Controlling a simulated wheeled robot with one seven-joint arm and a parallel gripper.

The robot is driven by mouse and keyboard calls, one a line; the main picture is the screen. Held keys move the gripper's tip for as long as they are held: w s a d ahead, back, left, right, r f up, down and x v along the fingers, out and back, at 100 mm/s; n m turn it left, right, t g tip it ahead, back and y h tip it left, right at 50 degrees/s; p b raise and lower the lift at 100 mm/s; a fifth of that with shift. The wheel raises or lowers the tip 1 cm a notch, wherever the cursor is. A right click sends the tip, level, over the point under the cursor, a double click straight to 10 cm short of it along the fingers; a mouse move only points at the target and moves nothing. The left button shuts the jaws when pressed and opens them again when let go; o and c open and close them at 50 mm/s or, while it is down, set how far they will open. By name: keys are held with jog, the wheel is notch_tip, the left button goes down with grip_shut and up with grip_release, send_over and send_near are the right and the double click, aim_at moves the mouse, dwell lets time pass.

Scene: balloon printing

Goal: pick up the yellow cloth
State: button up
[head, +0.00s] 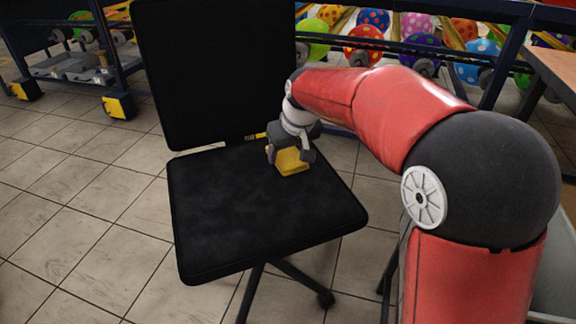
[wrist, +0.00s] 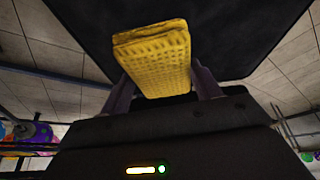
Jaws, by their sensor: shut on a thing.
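The yellow cloth (head: 292,160) is a small folded block with a textured surface. In the head view it is at my gripper, over the right rear part of the black chair seat (head: 250,215). My gripper (head: 290,156) is shut on the cloth, with a finger on each side. In the wrist view the cloth (wrist: 157,58) sits between the two fingers (wrist: 160,85) and sticks out beyond them, with the dark seat behind it. I cannot tell whether the cloth still touches the seat.
The chair's tall black backrest (head: 215,70) stands behind the seat. A rack with colourful balloons (head: 365,45) is at the back. A wooden table (head: 555,70) is at the right edge. Tiled floor (head: 80,200) is clear at the left.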

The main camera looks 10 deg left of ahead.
aim_at(289, 153)
notch_tip(289, 153, up, 11)
jog(key=p, duration=0.1)
jog(key=shift+p, duration=0.4)
jog(key=shift+d, duration=0.1)
